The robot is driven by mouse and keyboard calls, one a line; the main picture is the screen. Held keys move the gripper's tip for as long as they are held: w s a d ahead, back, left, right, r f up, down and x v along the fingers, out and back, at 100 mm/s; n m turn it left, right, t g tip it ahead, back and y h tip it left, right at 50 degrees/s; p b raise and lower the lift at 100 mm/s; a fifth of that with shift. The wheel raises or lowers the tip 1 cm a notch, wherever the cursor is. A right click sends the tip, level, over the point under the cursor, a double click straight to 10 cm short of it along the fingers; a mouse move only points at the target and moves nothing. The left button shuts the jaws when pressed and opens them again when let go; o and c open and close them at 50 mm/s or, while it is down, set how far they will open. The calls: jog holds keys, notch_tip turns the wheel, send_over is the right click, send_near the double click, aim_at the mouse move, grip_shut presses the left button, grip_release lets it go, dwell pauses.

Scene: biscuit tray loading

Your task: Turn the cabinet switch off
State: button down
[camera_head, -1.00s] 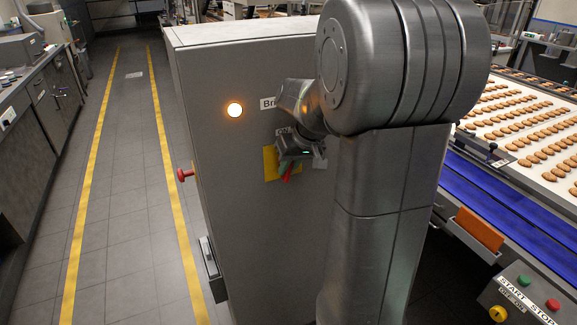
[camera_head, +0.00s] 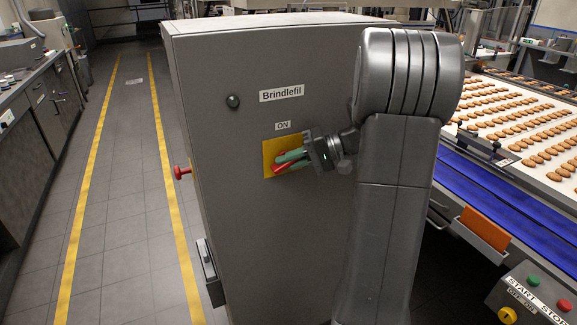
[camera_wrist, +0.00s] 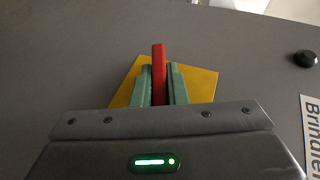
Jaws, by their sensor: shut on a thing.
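The cabinet (camera_head: 225,200) is a tall grey box with a "Brindlefil" label (camera_head: 282,92). Its switch has a yellow plate (camera_head: 268,146) under an "ON" label (camera_head: 283,126) and a red handle (camera_head: 283,168). My gripper (camera_head: 288,161) has its green fingers shut on the handle, which lies roughly sideways across the plate. The wrist view shows the red handle (camera_wrist: 159,60) between both fingers, with the yellow plate (camera_wrist: 203,85) behind. The fingers hide part of the handle and plate.
A red knob (camera_head: 182,173) sticks out from the cabinet's left side. A biscuit conveyor (camera_head: 530,115) with a START/STOP panel (camera_head: 535,295) stands at the right. The aisle (camera_head: 120,180) between yellow lines on the left is clear.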

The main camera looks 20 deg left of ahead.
jog(key=shift+m+g+y+b, duration=0.75)
jog(key=shift+g+y, duration=0.45)
jog(key=shift+y, duration=0.5)
jog(key=c, duration=1.4)
grip_release()
jog(key=shift+c, duration=0.2)
jog(key=shift+d, duration=0.1)
jog(key=p+v, duration=0.5)
jog(key=v, duration=0.8)
jog(key=shift+d, duration=0.15)
